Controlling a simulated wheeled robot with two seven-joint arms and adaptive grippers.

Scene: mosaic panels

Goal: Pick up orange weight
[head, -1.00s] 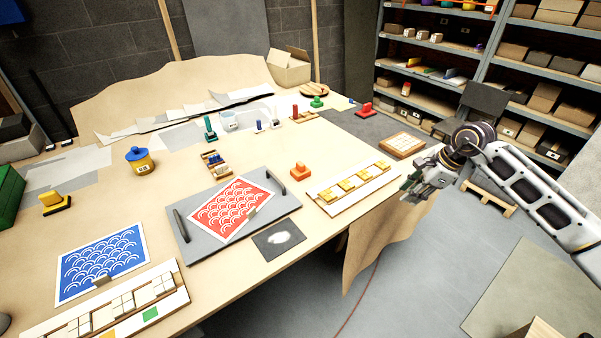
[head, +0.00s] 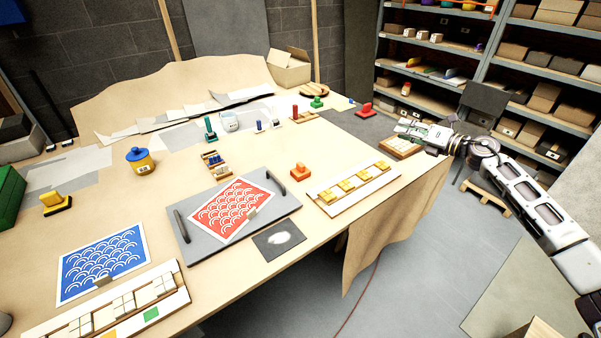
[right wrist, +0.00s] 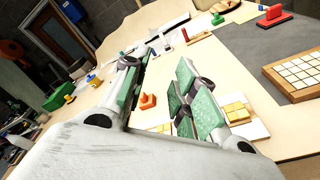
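The orange weight (head: 300,172) stands on the table, right of the grey board with the red patterned sheet and left of the strip of yellow tiles. It also shows in the right wrist view (right wrist: 147,101), beyond the gap between the fingers. My right gripper (head: 404,130) is in the air near the table's right edge, up and to the right of the orange weight and apart from it. In the right wrist view its two green-padded fingers (right wrist: 160,82) are spread with nothing between them. My left gripper is not in view.
The grey board (head: 225,240) with black handles lies left of the weight. The strip with yellow tiles (head: 352,184) lies right of it. A red stamp-like block (head: 365,110) and a framed tile panel (head: 402,146) are near the right edge. Shelves stand behind.

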